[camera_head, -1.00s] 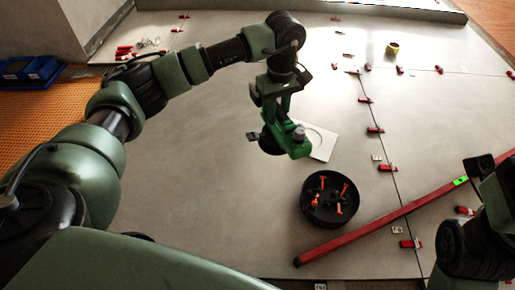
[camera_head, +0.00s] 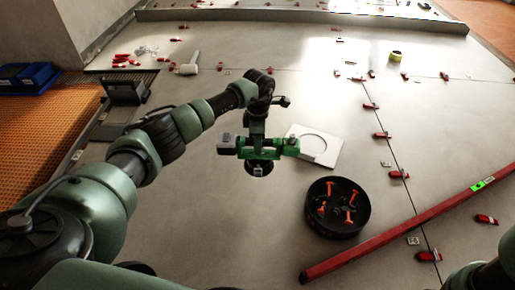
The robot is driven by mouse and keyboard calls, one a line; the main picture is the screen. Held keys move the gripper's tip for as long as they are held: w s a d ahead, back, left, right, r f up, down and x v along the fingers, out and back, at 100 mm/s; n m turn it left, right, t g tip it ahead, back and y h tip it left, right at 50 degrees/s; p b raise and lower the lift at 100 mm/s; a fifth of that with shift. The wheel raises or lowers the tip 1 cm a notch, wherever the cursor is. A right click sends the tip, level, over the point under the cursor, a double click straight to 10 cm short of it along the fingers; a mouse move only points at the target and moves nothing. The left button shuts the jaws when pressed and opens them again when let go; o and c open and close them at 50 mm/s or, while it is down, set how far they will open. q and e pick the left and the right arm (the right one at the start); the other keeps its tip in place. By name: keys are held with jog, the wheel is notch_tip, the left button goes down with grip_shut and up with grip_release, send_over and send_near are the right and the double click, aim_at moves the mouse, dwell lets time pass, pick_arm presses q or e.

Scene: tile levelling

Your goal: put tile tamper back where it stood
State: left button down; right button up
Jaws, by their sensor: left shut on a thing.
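My left gripper (camera_head: 257,143) points down near the middle of the head view, shut on the tile tamper. The tile tamper (camera_head: 287,147) has a green body and a dark round part below; it is held above the floor, and my gripper covers part of it. Just right of it, a pale square board (camera_head: 331,157) with a round ring mark lies on the floor. The tamper is beside the board in the picture; its exact height is hard to tell. Only a piece of my right arm shows at the bottom right corner; its gripper is out of view.
A black round tub (camera_head: 338,228) with orange-handled pieces stands right of the tamper. A long red level (camera_head: 410,227) lies diagonally at right. Red wedges (camera_head: 382,135) line the tile joints.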

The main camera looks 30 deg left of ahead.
aim_at(257, 158)
pick_arm(q)
jog(key=shift+a+f, duration=0.1)
jog(key=shift+f, duration=0.1)
jog(key=shift+f+b, duration=2.35)
jog(key=shift+f, duration=0.25)
jog(key=shift+f, duration=0.3)
jog(key=shift+f+b, duration=0.3)
jog(key=shift+f, duration=0.1)
dwell(0.3)
jog(key=c, duration=1.2)
grip_release()
jog(key=shift+o, duration=0.2)
jog(key=shift+f, duration=0.15)
notch_tip(257, 158, up, 8)
jog(key=p, duration=0.5)
